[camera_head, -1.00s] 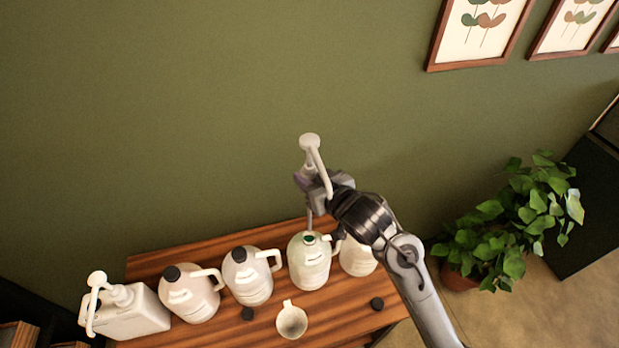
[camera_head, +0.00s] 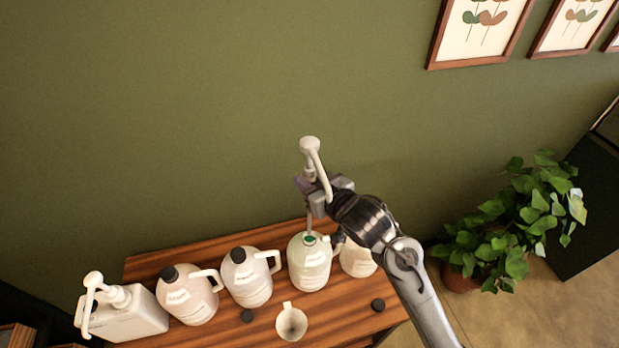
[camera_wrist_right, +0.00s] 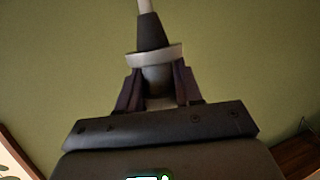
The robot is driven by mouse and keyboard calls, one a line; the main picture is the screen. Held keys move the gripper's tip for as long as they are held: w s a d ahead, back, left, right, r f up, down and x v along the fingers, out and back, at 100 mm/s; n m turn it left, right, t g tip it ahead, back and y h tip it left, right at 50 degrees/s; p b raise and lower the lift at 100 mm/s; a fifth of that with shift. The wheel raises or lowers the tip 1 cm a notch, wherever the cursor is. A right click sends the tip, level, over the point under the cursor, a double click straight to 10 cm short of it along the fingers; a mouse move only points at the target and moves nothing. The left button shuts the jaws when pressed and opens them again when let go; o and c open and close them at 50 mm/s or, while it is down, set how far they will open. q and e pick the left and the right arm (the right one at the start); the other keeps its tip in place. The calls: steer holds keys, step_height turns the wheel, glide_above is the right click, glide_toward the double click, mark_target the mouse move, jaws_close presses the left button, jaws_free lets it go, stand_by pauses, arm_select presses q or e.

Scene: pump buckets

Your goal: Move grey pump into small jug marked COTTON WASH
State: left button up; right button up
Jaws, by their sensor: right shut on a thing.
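My right gripper (camera_head: 314,188) is shut on the grey pump (camera_head: 310,146) and holds it upright above the jugs. The pump's collar (camera_wrist_right: 153,56) sits between the dark fingers in the right wrist view. Its thin tube hangs down over a jug with an open green-rimmed mouth (camera_head: 311,262); whether the tip has entered the mouth I cannot tell. The jug labels are too small to read, so I cannot tell which is COTTON WASH. Another pale jug (camera_head: 357,260) is partly hidden behind my right arm. My left gripper is not in view.
Two jugs with black caps, one (camera_head: 188,296) and another (camera_head: 248,278), stand left of the open jug. A white container with a pump (camera_head: 126,314) is at far left.

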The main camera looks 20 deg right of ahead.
steer(key=shift+f, duration=0.2)
steer(key=shift+f+b, duration=1.2)
steer(key=shift+f, duration=0.65)
steer(key=shift+f+b, duration=0.45)
steer(key=shift+f, duration=0.55)
steer(key=shift+f, duration=0.15)
step_height(320, 180, down, 6)
steer(key=b, duration=0.3)
steer(key=shift+b, duration=0.3)
steer(key=shift+r, duration=0.2)
